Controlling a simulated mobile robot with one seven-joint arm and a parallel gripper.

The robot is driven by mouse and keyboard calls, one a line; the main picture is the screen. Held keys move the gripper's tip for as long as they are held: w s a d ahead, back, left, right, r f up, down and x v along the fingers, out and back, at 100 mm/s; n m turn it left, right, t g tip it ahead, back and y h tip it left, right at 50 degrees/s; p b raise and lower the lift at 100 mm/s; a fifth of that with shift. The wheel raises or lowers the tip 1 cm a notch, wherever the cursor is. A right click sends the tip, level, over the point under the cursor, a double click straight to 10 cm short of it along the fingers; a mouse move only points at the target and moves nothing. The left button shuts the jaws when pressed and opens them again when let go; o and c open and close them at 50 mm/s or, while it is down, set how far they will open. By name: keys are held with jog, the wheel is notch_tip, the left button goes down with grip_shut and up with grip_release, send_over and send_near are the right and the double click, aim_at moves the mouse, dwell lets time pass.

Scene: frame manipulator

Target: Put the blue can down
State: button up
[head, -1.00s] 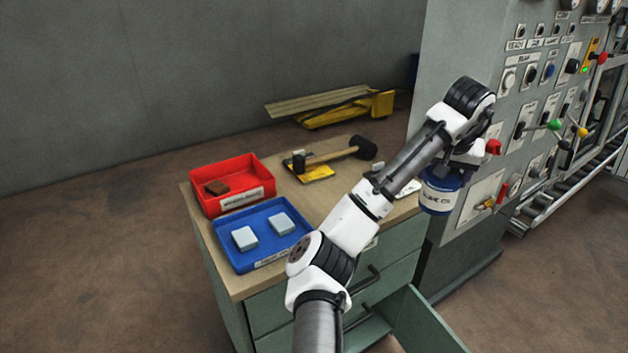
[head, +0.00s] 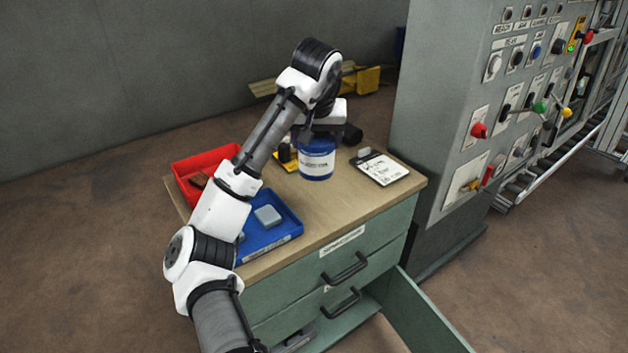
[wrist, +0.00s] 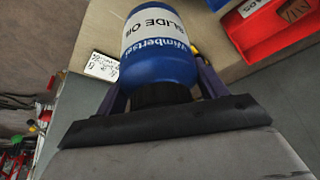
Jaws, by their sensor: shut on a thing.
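The blue can (head: 317,162) with a white label is upright below my gripper (head: 318,136) in the head view, over the wooden top of the cabinet (head: 335,205). I cannot tell whether its base touches the wood. In the wrist view the can (wrist: 160,66) reads "SLIDE OIL" and its dark cap end lies between the two fingers of my gripper (wrist: 158,92). The gripper is shut on the can.
A white card (head: 379,168) lies right of the can. A blue tray (head: 284,234) with pale blocks and a red tray (head: 182,165) are at left. A mallet behind is mostly hidden. A grey control panel (head: 440,110) stands at right.

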aim_at(317, 154)
notch_tip(317, 154, down, 12)
jog(key=shift+r, duration=0.1)
jog(key=o, duration=1.2)
jog(key=shift+c, duration=0.2)
jog(key=v, duration=1.2)
jog(key=shift+p, duration=0.35)
jog(key=shift+d, duration=0.1)
